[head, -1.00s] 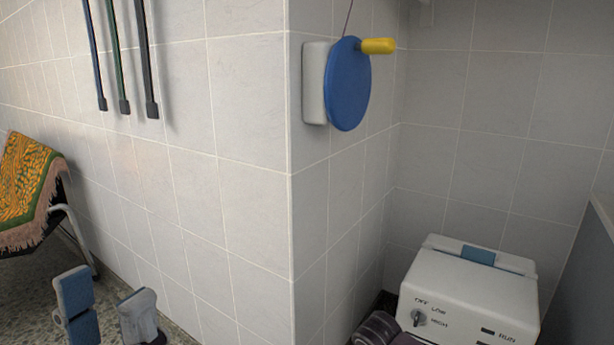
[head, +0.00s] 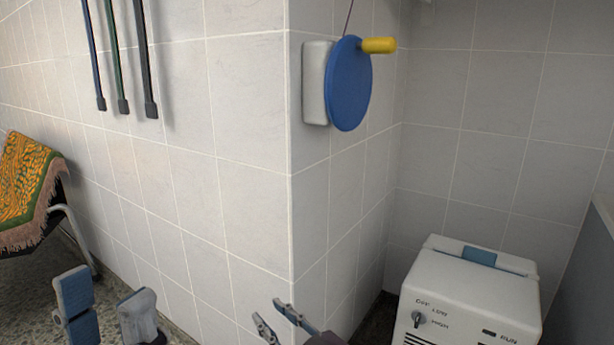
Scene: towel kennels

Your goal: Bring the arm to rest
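My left gripper (head: 103,284) is at the bottom left, in front of the speckled floor and the tiled wall. Its two blue-grey fingers stand apart with nothing between them. My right gripper (head: 268,312) is at the bottom centre, in front of the wall corner. Its two fingers are apart and I see nothing held between them. Most of both arms is below the frame edge.
A blue disc crank with a yellow handle (head: 349,84) is on the wall. A white machine (head: 465,290) with a dial stands at the lower right. A chair with a patterned towel (head: 28,185) is at left. Several poles (head: 122,60) hang on the wall.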

